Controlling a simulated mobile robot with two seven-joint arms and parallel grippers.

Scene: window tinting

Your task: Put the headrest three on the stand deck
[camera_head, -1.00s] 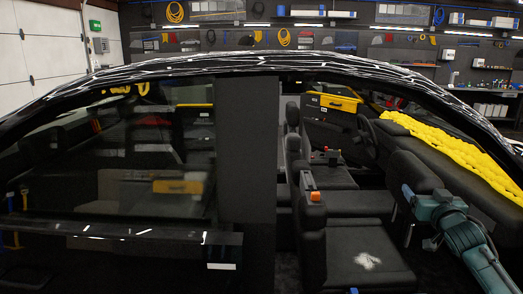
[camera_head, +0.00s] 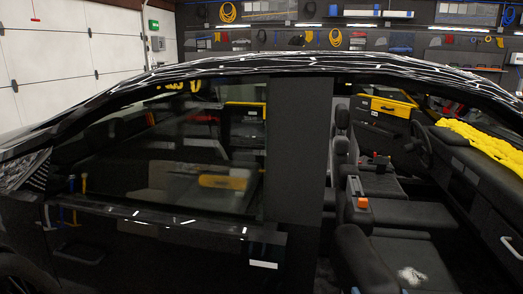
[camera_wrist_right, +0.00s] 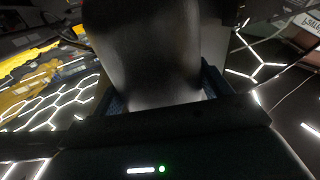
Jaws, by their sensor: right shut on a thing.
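My right gripper (camera_wrist_right: 163,88) is shut on a dark grey padded headrest (camera_wrist_right: 145,45), with a blue-grey finger on each side of it in the right wrist view. The headrest fills the upper middle there. A dark rounded shape (camera_head: 362,262) at the bottom of the head view looks like the same headrest, in front of the car seats; the gripper is hard to make out there. I cannot make out the stand deck in either view. My left gripper is not in view.
A black car with a glossy roof (camera_head: 255,65) fills the head view. Its dark window (camera_head: 170,150) and pillar (camera_head: 296,150) stand left of the open cabin. A white garage door (camera_head: 60,60) stands behind.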

